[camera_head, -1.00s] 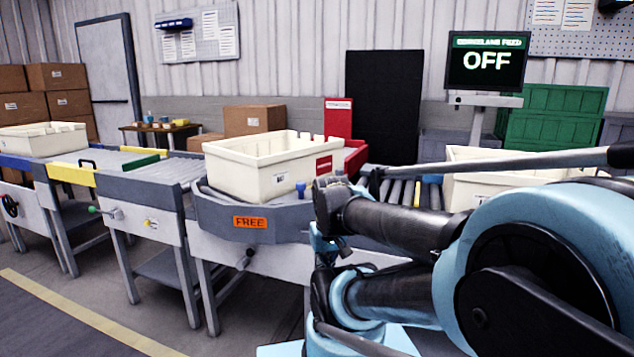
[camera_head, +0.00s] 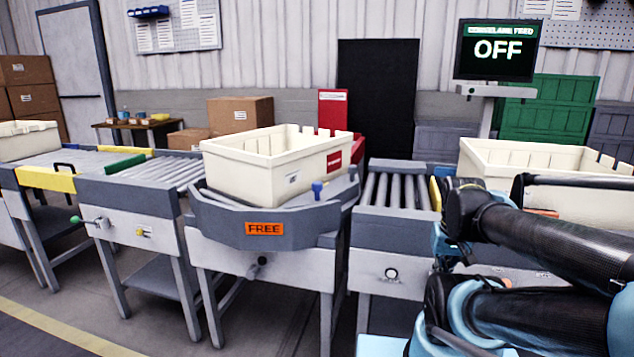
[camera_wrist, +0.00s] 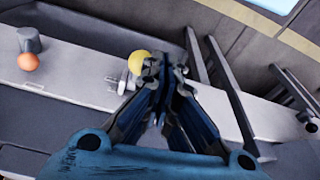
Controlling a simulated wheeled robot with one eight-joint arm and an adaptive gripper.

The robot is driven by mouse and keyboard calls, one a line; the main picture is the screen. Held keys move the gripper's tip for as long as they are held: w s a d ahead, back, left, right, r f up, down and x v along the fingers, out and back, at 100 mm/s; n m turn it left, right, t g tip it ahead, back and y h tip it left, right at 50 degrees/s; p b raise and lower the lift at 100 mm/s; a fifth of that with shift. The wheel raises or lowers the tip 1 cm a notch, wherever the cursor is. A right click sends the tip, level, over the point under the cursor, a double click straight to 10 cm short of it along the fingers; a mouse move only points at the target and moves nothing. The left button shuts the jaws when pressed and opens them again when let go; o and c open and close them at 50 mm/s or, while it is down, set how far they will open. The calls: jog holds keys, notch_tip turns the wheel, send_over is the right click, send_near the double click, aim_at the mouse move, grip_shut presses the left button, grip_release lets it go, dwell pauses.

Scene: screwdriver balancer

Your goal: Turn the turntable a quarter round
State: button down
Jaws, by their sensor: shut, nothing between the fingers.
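The turntable (camera_head: 215,212) is a grey curved-front unit with an orange FREE label (camera_head: 264,229) in the head view. A cream tote (camera_head: 236,172) with a red label sits on it. A blue peg (camera_head: 317,187) stands at the turntable's front right rim. My gripper (camera_wrist: 161,68) is shut and empty in the wrist view, its fingertips beside a yellow knob (camera_wrist: 138,62) on a pale panel. I cannot tell whether they touch. An orange knob (camera_wrist: 29,62) is farther left. In the head view my arm is at the right and the gripper is not clearly visible.
Roller conveyors flank the turntable, left (camera_head: 166,172) and right (camera_head: 395,187). Another cream tote (camera_head: 520,158) stands at the right, partly behind my arm. A screen (camera_head: 497,50) reads OFF. A red box (camera_head: 333,108) and a black panel (camera_head: 377,98) stand behind. Floor at front left is clear.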

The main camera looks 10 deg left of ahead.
jog(key=shift+d, duration=0.15)
jog(key=w+a+r+n+h, duration=0.2)
jog(key=w+a+r+n, duration=1.35)
jog(key=r, duration=0.35)
jog(key=a+r+n, duration=0.2)
jog(key=a+n, duration=0.2)
jog(key=a, duration=0.6)
jog(key=a+r+n+t+h, duration=0.1)
jog(key=a+n, duration=0.3)
jog(key=a, duration=0.6)
jog(key=a+r+n, duration=0.2)
jog(key=a+n, duration=0.2)
jog(key=a, duration=0.7)
send_near(304, 203)
jog(key=shift+s+a+f, duration=0.15)
jog(key=shift+s+f, duration=0.15)
jog(key=shift+f, duration=0.15)
jog(key=shift+w+d+f, duration=0.25)
jog(key=shift+w+d, duration=0.75)
jog(key=shift+w, duration=0.1)
jog(key=shift+w+d, duration=0.45)
